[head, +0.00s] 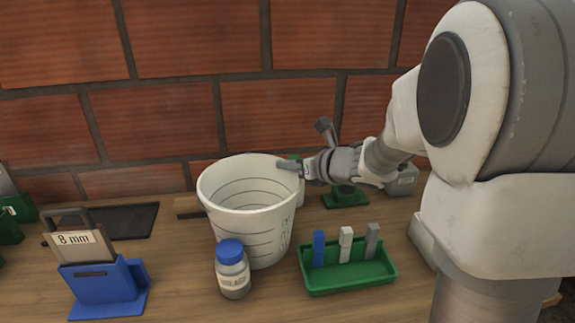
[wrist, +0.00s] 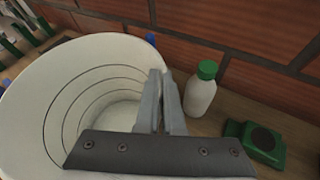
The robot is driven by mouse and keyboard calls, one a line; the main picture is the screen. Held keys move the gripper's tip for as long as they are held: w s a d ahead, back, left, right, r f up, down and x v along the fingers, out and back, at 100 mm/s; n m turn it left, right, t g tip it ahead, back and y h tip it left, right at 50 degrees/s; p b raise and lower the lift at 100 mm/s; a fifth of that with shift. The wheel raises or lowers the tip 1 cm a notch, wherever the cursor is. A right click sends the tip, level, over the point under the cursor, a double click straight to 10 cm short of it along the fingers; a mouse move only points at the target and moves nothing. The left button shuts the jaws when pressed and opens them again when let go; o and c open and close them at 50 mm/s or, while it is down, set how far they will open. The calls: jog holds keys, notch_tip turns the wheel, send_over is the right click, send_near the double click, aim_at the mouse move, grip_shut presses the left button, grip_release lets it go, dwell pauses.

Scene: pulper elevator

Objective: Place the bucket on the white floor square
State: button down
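The white bucket (head: 245,215) stands upright on the wooden bench, with dark ring lines inside. It fills the left of the wrist view (wrist: 85,85). My gripper (head: 290,164) is at the right side of its rim. In the wrist view the two grey fingers (wrist: 163,75) are close together, one inside the bucket and one outside, with the rim wall pinched between them. The fingertips' contact is partly hidden. The white floor square is in neither view.
A blue-capped bottle (head: 232,270) stands just in front of the bucket, and a green tray (head: 348,278) with upright blocks lies to its right. A blue holder (head: 105,290) is at left. A green-capped bottle (wrist: 201,90) and green block (wrist: 258,143) are behind. A brick wall closes the back.

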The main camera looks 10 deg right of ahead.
jog(key=c, duration=1)
grip_release()
jog(key=shift+c, duration=0.2)
